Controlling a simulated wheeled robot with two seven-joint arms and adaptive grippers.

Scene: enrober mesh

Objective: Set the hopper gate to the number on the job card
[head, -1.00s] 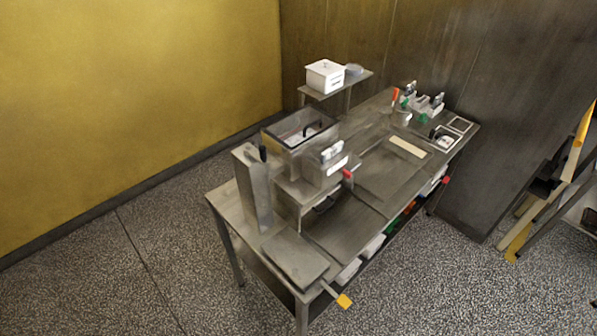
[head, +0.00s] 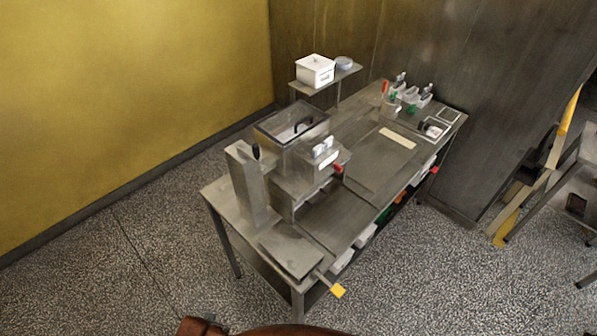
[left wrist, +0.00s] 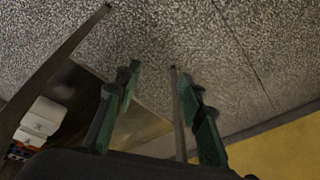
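A steel enrober bench (head: 318,222) stands ahead in the head view. A clear-lidded hopper box (head: 268,133) with a black handle sits on its far left part. In front of it is a housing with a pale label (head: 328,159) and a red knob (head: 337,168); I cannot read any number or gate setting. My right gripper is in neither view.
A yellow-tipped lever (head: 338,290) sticks out at the near end. White bins (head: 342,261) sit under the bench top. Speckled floor in front is clear; a metal frame stands far right.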

